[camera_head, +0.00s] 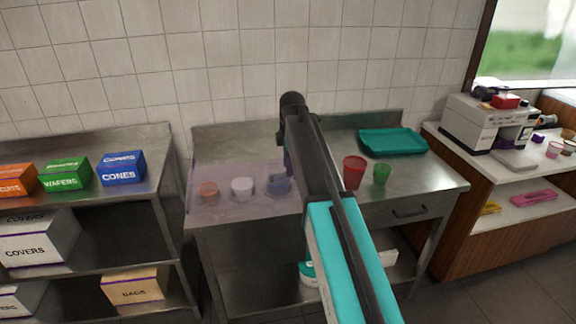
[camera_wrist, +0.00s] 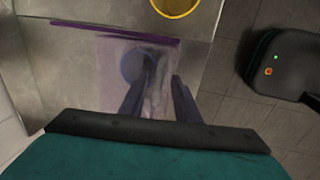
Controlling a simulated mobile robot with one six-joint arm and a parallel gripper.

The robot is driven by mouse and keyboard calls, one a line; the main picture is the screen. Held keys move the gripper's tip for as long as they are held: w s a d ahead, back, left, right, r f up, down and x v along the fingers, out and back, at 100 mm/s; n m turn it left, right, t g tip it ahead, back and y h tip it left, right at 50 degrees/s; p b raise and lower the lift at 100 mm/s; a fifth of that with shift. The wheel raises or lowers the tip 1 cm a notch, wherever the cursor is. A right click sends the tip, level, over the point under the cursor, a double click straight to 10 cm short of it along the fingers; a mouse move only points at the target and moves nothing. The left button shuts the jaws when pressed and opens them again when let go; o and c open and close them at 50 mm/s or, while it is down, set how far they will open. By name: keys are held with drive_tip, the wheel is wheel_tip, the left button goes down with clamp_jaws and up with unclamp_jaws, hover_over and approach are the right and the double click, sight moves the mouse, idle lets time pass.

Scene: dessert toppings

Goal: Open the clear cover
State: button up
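The clear cover (camera_head: 222,175) is a see-through, faintly purple box on the left part of the steel counter. An orange tub (camera_head: 208,190), a white tub (camera_head: 242,187) and a blue tub (camera_head: 277,184) show through it. In the wrist view a purple strip (camera_wrist: 115,29) runs along what looks like an edge of the cover. My gripper (camera_wrist: 160,82) points down over the cover's right side, its two dark fingers apart with no object clearly between them. A blue round shape (camera_wrist: 136,64) shows beyond the left finger. Whether the fingers touch the cover is unclear.
Right of my arm stand a red cup (camera_head: 354,171) and a green cup (camera_head: 381,174), with a teal tray (camera_head: 392,142) behind them. A shelf with boxes (camera_head: 122,168) is at the left. A wooden counter with a white machine (camera_head: 486,124) is at the right.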

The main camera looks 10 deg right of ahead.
drive_tip(key=shift+f, duration=0.4)
